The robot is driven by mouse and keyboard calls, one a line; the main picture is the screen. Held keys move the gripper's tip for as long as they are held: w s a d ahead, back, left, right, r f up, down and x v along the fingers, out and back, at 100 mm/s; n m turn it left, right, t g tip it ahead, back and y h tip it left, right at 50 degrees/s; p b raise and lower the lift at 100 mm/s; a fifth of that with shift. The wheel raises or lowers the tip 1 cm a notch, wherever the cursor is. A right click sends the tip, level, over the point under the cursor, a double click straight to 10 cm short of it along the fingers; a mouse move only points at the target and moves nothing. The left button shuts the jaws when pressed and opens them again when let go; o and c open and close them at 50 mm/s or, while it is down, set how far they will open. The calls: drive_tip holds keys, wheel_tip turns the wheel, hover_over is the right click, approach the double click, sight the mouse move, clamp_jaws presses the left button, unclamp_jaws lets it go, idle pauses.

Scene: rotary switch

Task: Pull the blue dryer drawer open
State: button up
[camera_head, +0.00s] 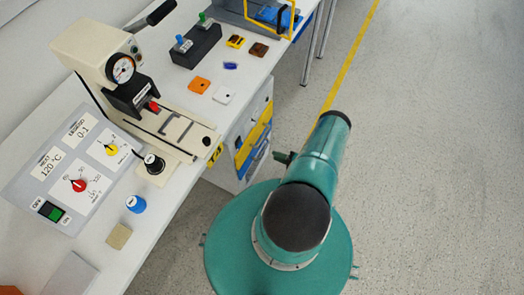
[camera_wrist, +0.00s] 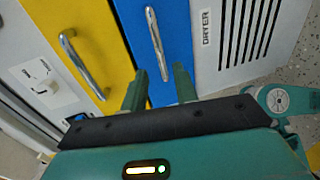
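The blue dryer drawer (camera_wrist: 178,20) shows in the wrist view, with an upright-looking metal bar handle (camera_wrist: 155,42) on its front. The label DRYER is on the white vented panel beside it. In the head view, the blue drawer (camera_head: 253,160) is a narrow strip low on the bench's side, partly hidden. My gripper (camera_wrist: 159,75) is open, with one green finger on each side of the handle's lower end in the picture. The fingers look apart from the handle, and I see nothing held. In the head view, the gripper is mostly hidden by my arm.
A yellow drawer (camera_wrist: 75,25) with its own metal handle (camera_wrist: 80,65) is directly left of the blue one in the wrist view. The workbench (camera_head: 185,190) above holds a press (camera_head: 115,65) and a control panel (camera_head: 75,175). The floor (camera_head: 430,150) to the right is clear.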

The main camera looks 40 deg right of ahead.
sight(263, 151)
drive_tip(key=x, duration=0.8)
drive_tip(key=shift+w, duration=0.15)
drive_tip(key=shift+c, duration=0.4)
clamp_jaws()
